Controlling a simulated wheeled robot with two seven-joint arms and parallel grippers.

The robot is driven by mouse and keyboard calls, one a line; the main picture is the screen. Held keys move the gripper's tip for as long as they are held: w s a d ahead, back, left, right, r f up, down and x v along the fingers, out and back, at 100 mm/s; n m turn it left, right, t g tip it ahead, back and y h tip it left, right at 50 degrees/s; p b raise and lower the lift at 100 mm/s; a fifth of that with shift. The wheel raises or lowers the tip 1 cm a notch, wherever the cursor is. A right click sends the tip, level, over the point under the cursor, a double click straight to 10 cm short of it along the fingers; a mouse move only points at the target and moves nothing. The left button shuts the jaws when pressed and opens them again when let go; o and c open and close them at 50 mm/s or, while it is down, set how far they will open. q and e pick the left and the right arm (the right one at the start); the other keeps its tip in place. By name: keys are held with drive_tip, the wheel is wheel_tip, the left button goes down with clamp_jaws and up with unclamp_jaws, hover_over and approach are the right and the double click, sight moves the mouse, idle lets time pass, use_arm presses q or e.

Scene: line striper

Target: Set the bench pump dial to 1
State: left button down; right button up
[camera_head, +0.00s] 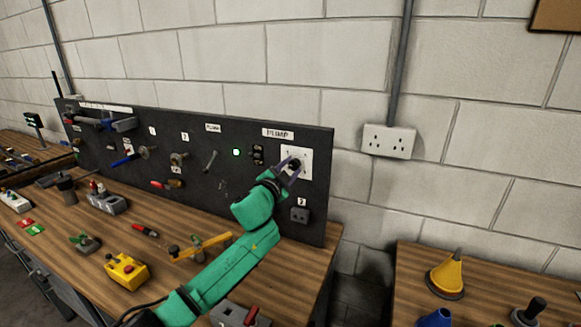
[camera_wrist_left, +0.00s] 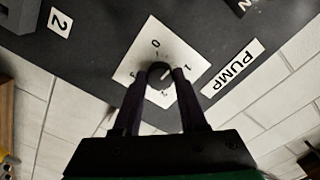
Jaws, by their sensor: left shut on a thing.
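The pump dial is a round black knob (camera_wrist_left: 158,69) on a white square plate (camera_wrist_left: 137,56) under the PUMP label (camera_wrist_left: 232,68). In the wrist view the plate shows 0 at the top and 1 at the right; other marks are partly hidden by the fingers. A pale line on the knob appears to lean toward the 1 side, but its exact angle is hard to tell. My left gripper (camera_head: 289,164) is at the dial plate (camera_head: 306,154) in the head view, its fingers shut on the knob from both sides. My right gripper is not in view.
The dark panel (camera_head: 210,185) carries a lit green lamp (camera_head: 236,153), switches, and a black socket (camera_head: 299,215) below the dial. My left forearm crosses above the wooden bench (camera_head: 190,220), where a yellow control box (camera_head: 126,269) and tools lie.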

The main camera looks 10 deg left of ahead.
use_arm(q)
drive_tip(key=m+p, duration=0.1)
drive_tip(key=m, duration=0.3)
drive_tip(key=shift+r+m, duration=0.1)
drive_tip(key=shift+m, duration=0.2)
drive_tip(key=shift+m+p, duration=0.3)
drive_tip(key=shift+m, duration=1.4)
drive_tip(key=shift+c, duration=2.2)
unclamp_jaws()
drive_tip(key=s+a+b, duration=0.2)
drive_tip(key=s+b, duration=0.1)
drive_tip(key=s, duration=1.1)
drive_tip(key=shift+s+a, duration=0.2)
drive_tip(key=shift+a, duration=0.2)
